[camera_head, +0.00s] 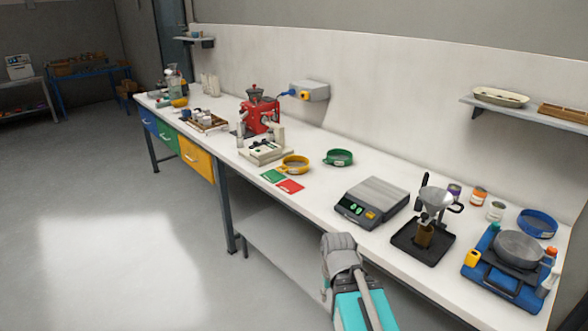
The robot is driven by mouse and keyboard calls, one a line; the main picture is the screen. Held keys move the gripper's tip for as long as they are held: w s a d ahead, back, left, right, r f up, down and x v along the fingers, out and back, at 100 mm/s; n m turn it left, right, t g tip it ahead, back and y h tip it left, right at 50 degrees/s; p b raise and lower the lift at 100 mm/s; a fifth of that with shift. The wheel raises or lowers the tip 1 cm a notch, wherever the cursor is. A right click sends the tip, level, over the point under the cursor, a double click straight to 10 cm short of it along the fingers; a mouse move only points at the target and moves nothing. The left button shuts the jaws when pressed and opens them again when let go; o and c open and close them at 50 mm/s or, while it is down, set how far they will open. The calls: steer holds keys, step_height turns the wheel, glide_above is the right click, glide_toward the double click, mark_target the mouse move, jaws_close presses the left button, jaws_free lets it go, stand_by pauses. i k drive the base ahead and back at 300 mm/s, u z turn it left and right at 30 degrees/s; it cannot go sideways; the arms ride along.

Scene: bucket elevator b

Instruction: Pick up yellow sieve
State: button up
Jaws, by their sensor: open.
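The yellow sieve (294,171) is a shallow round ring with a small handle. It lies flat on the white bench top, left of the middle of the bench. The green sieve (338,157) lies just behind it and to its right, apart from it. A green card and a red card (290,186) lie in front of the yellow sieve. I cannot make out my gripper's fingers. Nothing touches the yellow sieve from above.
A red machine (261,114) and a beige device (265,150) stand left of the sieve. A digital scale (370,202), a funnel stand (424,239), a blue machine (503,264) and a blue sieve (537,223) stand to the right. The floor at left is clear.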

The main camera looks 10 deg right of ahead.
mark_target(295, 164)
steer(key=z, duration=0.05)
steer(key=i, duration=0.95)
steer(key=u, duration=0.05)
